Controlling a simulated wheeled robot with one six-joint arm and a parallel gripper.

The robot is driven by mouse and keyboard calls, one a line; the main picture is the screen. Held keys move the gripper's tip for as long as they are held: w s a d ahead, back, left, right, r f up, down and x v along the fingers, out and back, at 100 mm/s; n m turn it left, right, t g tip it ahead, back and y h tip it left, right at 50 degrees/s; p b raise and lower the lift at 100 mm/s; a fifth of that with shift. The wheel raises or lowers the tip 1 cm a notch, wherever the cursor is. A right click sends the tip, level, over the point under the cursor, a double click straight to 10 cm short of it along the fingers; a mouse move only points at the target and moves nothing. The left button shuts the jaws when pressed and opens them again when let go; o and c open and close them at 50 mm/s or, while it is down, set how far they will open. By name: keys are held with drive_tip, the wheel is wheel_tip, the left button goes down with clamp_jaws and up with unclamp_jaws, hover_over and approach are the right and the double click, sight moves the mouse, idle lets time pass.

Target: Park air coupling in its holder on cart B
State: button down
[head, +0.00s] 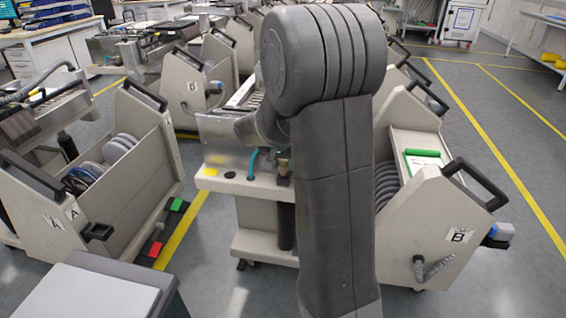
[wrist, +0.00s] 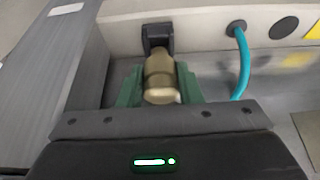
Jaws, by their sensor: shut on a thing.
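My gripper (wrist: 160,92) shows in the wrist view with its two green fingers shut on the brass air coupling (wrist: 160,75). Behind the coupling is a black holder (wrist: 157,38) on the pale panel of the cart. The coupling's far end meets or overlaps the holder in the picture; I cannot tell how far it is seated. Cart B (head: 425,235) stands in the middle and right of the head view, with a "B" label on its side. My arm covers much of it, and the gripper is mostly hidden there.
A teal hose (wrist: 242,62) enters the panel right of the coupling, and shows in the head view (head: 252,163). Cart A (head: 125,195) stands at the left with reels inside. A yellow floor line (head: 185,235) runs between the carts. Open floor lies at the right.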

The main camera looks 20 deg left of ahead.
drive_tip(key=shift+f+b, duration=0.9)
drive_tip(key=shift+f, duration=0.2)
idle(0.3)
drive_tip(key=c, duration=0.9)
unclamp_jaws()
drive_tip(key=shift+c, duration=0.2)
drive_tip(key=p+v, duration=0.4)
drive_tip(key=v, duration=0.9)
drive_tip(key=shift+s+r, duration=0.2)
drive_tip(key=shift+r, duration=0.1)
drive_tip(key=b+x, duration=0.4)
drive_tip(key=x, duration=0.9)
drive_tip(key=shift+w+f, duration=0.2)
drive_tip(key=shift+f, duration=0.15)
drive_tip(key=shift+r, duration=0.2)
